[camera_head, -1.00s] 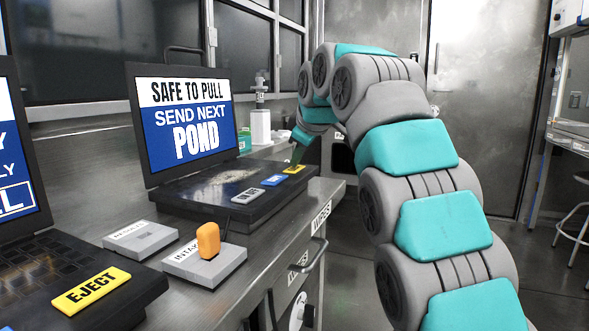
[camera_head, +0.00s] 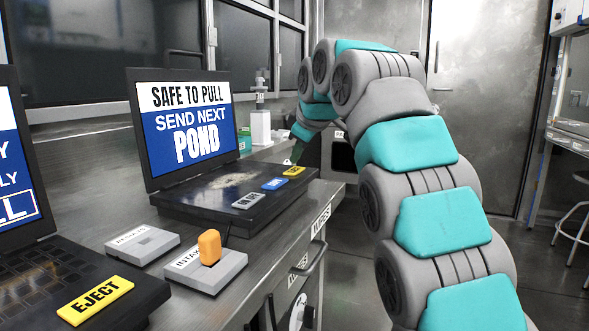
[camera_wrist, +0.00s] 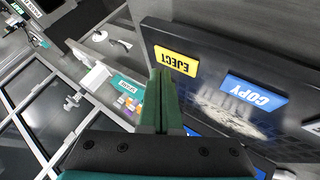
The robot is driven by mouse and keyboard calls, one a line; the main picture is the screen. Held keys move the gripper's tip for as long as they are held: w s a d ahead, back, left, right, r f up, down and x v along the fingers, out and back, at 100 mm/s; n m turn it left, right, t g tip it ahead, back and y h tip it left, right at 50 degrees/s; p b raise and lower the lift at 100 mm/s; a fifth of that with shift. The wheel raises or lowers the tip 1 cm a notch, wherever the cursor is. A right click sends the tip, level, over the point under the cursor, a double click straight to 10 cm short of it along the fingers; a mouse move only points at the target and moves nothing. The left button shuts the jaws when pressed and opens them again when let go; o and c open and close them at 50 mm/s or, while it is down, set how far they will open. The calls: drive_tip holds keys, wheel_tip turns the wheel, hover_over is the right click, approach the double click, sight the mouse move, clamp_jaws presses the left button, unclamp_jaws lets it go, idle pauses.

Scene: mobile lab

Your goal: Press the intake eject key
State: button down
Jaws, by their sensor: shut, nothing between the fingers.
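The middle laptop (camera_head: 180,195) has a yellow key (camera_head: 293,171) at its right end, reading EJECT in the wrist view (camera_wrist: 180,60). Its screen (camera_head: 190,122) reads "SAFE TO PULL SEND NEXT POND". A grey block labelled INTAKE (camera_head: 225,266), with an orange stick (camera_head: 209,247) in it, sits in front. My gripper (camera_head: 297,153) is shut and empty, just beyond the yellow key. In the wrist view its green fingertips (camera_wrist: 161,72) overlap the key's lower left corner; I cannot tell whether they touch. A second laptop at left has another yellow EJECT key (camera_head: 95,301).
A blue COPY key (camera_head: 274,183) and a grey key (camera_head: 248,201) lie beside the yellow key. A second grey block (camera_head: 143,244) is empty. A white dispenser (camera_head: 261,125) stands behind the laptop. The bench's front edge has a handle (camera_head: 313,258).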

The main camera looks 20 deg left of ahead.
sight(298, 171)
wheel_tip(298, 171, up, 5)
drive_tip(key=p, duration=0.5)
idle(0.8)
drive_tip(key=s+d+f+m+g+h, duration=0.1)
drive_tip(key=s+d+f+m, duration=0.3)
drive_tip(key=d, duration=0.5)
drive_tip(key=s+d+f+m+g+h, duration=0.2)
drive_tip(key=s+d+f, duration=0.1)
drive_tip(key=d+f, duration=0.4)
drive_tip(key=s+d+f+m+g+h, duration=0.1)
drive_tip(key=s+d+f+m, duration=0.3)
drive_tip(key=d, duration=0.6)
drive_tip(key=s+d+f+m+g, duration=0.1)
drive_tip(key=s+d+f+m, duration=0.1)
drive_tip(key=s+d+f, duration=0.2)
drive_tip(key=s+d+f+m+g+h, duration=0.1)
drive_tip(key=s+d+f, duration=0.3)
drive_tip(key=s+f, duration=0.6)
drive_tip(key=s+d+f+m+g, duration=0.3)
drive_tip(key=s+f, duration=0.4)
drive_tip(key=s, duration=1.1)
drive_tip(key=shift+d+h, duration=0.3)
drive_tip(key=shift+d, duration=0.15)
